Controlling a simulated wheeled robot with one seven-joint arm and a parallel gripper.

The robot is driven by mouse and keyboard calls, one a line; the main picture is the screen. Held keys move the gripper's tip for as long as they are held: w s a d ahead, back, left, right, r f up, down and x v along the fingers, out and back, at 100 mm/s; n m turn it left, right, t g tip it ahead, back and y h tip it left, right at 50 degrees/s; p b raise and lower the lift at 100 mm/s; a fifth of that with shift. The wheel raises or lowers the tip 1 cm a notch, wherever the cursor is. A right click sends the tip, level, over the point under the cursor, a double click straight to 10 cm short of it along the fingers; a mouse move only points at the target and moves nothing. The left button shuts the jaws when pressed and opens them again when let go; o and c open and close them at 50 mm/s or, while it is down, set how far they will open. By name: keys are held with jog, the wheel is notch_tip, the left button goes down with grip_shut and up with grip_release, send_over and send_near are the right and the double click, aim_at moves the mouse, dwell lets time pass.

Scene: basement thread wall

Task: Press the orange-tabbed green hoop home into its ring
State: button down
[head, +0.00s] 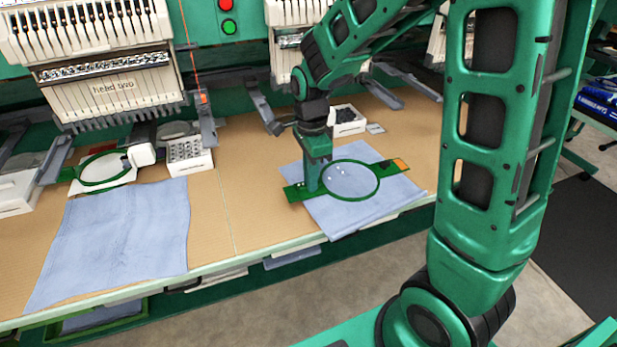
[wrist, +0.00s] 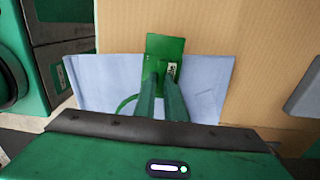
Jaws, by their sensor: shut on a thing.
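The green hoop (head: 379,181) is round, with a flat green arm on each side and an orange tab (head: 400,163) on the right one. It lies over a pale blue cloth (head: 333,219) near the table's front edge, and cloth shows inside it. My gripper (head: 312,189) points down at the hoop's left side, shut on its green arm. In the wrist view the fingers (wrist: 164,88) meet the green plate (wrist: 165,45), which bears a small white label. I cannot make out a separate ring beneath, nor how deep the hoop sits.
White boxes of small parts stand behind at left (head: 188,162) and centre (head: 346,126). Embroidery machine heads (head: 110,90) line the back. Bare table (head: 230,200) separates the cloths.

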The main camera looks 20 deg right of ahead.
jog(key=c, duration=1.7)
grip_release()
jog(key=shift+c, duration=0.2)
jog(key=shift+r, duration=0.15)
notch_tip(320, 180, up, 10)
jog(key=shift+r, duration=0.25)
jog(key=s+d+n, duration=0.6)
jog(key=s+d, duration=0.2)
jog(key=s, duration=0.4)
jog(key=s+d+f+n, duration=0.1)
jog(key=s+d+n, duration=0.5)
jog(key=s, duration=0.6)
jog(key=shift+s+d+f, duration=0.25)
jog(key=shift+d+f, duration=0.05)
jog(key=shift+d, duration=0.9)
